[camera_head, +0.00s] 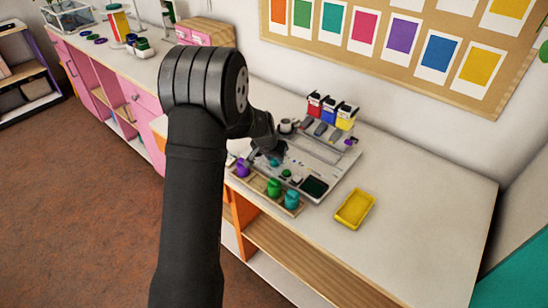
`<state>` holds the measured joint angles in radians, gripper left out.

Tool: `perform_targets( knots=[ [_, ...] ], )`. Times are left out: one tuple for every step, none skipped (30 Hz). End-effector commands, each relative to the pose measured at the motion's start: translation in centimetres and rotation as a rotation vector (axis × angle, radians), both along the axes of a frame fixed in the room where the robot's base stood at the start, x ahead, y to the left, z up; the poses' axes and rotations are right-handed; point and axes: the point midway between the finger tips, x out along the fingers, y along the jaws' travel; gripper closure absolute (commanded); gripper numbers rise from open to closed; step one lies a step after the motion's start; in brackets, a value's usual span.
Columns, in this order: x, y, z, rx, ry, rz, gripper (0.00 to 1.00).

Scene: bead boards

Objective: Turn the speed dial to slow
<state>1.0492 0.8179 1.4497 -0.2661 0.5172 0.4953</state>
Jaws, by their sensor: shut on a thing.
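The light grey machine board (325,162) lies on the white worktop. My gripper (266,157) is low over its left part, pointing down, and shut on a small teal part (275,161) that shows only partly. I cannot tell whether this part is the speed dial. No slow marking is readable at this size. A small green knob (287,173) and a dark square pad (314,186) are on the near part of the board. My arm hides some of the board's left side.
A wooden tray along the board's front holds purple (242,168), green (274,187) and teal (291,198) pieces. Red (314,105), blue (329,108) and yellow (346,116) containers stand behind. A yellow tray (355,209) lies right; the worktop beyond is clear.

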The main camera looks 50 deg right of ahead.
Motion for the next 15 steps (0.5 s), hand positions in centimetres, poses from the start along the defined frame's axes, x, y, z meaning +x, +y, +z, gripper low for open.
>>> perform_targets(
  knots=[
    [0.1, 0.03, 0.01, -0.001, 0.001, -0.024, 0.96],
    [0.11, 0.02, 0.01, 0.0, 0.0, -0.043, 0.96],
    [0.12, 0.03, 0.01, -0.001, 0.0, -0.072, 0.96],
    [0.13, 0.04, 0.0, 0.0, 0.001, -0.095, 0.96],
    [0.15, 0.05, 0.0, 0.0, 0.001, -0.118, 0.96],
    [0.2, 0.04, 0.02, -0.001, 0.001, -0.15, 0.96],
    [0.22, 0.05, 0.02, 0.0, 0.001, -0.176, 0.96],
    [0.23, 0.03, 0.02, -0.001, 0.001, -0.202, 0.96],
    [0.27, 0.01, 0.05, -0.001, 0.0, -0.236, 0.96],
    [0.25, 0.01, 0.04, -0.001, 0.001, -0.263, 0.96],
    [0.26, 0.0, 0.02, -0.001, 0.001, -0.29, 0.96],
    [0.26, 0.0, -0.01, -0.001, 0.001, -0.324, 0.96],
    [0.26, 0.0, -0.01, 0.0, 0.002, -0.349, 0.96],
    [0.3, -0.02, 0.0, -0.001, 0.001, -0.374, 0.96],
    [0.32, -0.01, 0.0, -0.001, 0.002, -0.407, 0.96]
  ],
)
